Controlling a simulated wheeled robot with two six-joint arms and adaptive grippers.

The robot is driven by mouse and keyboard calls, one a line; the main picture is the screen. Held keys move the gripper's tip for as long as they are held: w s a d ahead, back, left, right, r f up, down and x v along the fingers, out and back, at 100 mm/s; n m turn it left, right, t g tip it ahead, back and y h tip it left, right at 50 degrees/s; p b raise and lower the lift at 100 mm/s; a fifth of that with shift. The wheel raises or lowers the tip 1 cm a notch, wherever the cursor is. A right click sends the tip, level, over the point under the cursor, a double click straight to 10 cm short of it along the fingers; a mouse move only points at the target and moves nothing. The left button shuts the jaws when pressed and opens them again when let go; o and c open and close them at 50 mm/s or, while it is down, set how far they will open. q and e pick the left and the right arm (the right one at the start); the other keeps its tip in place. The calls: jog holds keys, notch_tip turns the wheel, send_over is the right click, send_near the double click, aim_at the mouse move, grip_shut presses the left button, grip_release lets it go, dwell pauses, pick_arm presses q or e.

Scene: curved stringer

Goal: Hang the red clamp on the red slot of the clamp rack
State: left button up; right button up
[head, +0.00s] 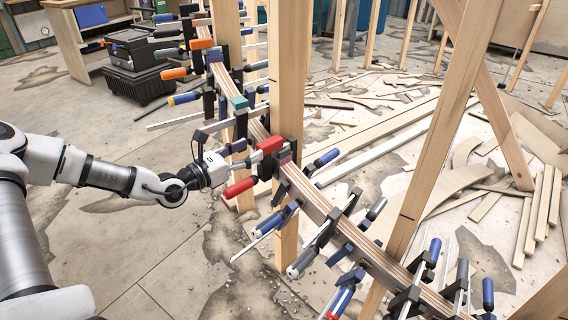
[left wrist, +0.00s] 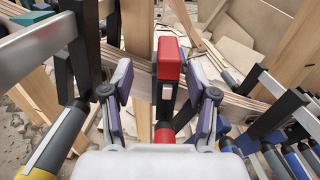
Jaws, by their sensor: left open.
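The red clamp (head: 270,144) sits on the curved laminated stringer (head: 315,200), beside a wooden post, with its red handle (head: 238,187) hanging toward my left arm. In the left wrist view the red clamp (left wrist: 168,58) stands upright near the picture's middle, its handle low and partly hidden by my gripper body. My left gripper (head: 240,158) is at the clamp. In the wrist view its purple-grey pads (left wrist: 164,97) stand apart, one on each side of the clamp's bar. My right gripper is not in view. I cannot make out the clamp rack or its red slot.
Several blue, grey and orange-handled clamps (head: 330,240) crowd the stringer on both sides. Wooden posts (head: 290,75) rise close by. Black toolboxes (head: 138,65) stand at the upper left near a workbench (head: 66,40). Loose boards cover the floor at right; the left floor is mostly open.

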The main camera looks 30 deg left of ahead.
aim_at(271, 140)
pick_arm(q)
jog(key=shift+w+d+f+b, duration=0.2)
jog(key=shift+w+b, duration=0.15)
jog(key=shift+w, duration=0.05)
jog(key=shift+d+b+x, duration=0.2)
jog(key=shift+b+x, duration=0.5)
jog(key=shift+x, duration=0.3)
jog(key=b+x, duration=0.2)
jog(key=x, duration=0.1)
jog(key=shift+w+d, duration=0.15)
jog(key=shift+d, duration=0.25)
jog(key=shift+w+d+r, duration=0.1)
jog(key=shift+w+d, duration=0.05)
jog(key=shift+w, duration=0.2)
jog(key=shift+r, duration=0.1)
grip_shut()
